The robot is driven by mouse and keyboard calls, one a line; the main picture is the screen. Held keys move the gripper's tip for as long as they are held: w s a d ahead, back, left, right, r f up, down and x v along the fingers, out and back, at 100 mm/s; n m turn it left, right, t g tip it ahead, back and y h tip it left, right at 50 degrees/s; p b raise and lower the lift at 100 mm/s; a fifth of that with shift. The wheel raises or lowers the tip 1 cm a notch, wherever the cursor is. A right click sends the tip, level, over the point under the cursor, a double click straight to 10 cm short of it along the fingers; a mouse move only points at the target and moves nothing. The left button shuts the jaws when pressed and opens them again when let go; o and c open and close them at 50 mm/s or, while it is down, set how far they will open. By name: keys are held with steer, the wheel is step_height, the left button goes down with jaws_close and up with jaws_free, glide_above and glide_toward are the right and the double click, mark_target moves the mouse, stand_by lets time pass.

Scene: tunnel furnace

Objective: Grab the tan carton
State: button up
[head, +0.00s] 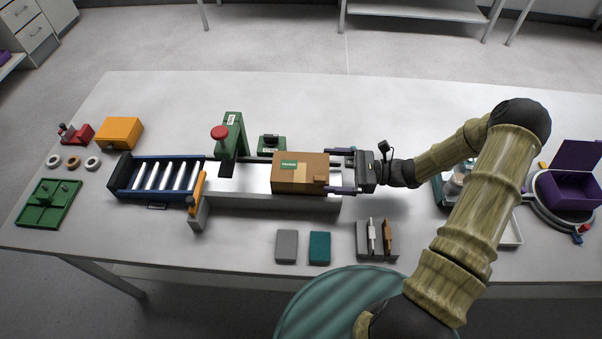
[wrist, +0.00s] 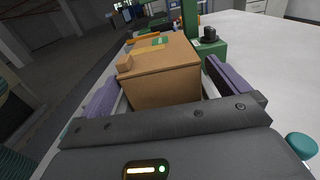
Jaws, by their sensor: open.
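The tan carton (head: 290,180) is a closed box with a green label on top and a small tan block at its near right corner. It sits on the right part of the grey conveyor track (head: 250,201). My gripper (head: 338,171) is at the carton's right end, with its purple fingers apart. In the wrist view the carton (wrist: 165,88) is ahead of the gripper palm, and the fingers (wrist: 165,90) are to either side of it. The left finger is close to the carton's side; I cannot tell whether either finger touches. The carton's underside is hidden.
A green post with a red button (head: 220,132) stands behind the track, and an orange gate arm (head: 198,188) stands left of the carton. A blue roller tray (head: 157,176) is further left. Grey (head: 287,246) and teal (head: 320,247) blocks lie in front.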

mark_target(313, 167)
steer(key=shift+a, duration=0.4)
steer(key=shift+a+p, duration=0.7)
steer(key=shift+a, duration=1.8)
steer(key=shift+w, duration=0.1)
steer(key=c, duration=0.7)
steer(key=shift+r, duration=0.1)
step_height(313, 167, up, 10)
steer(key=shift+f+b, duration=0.1)
steer(key=shift+b, duration=0.6)
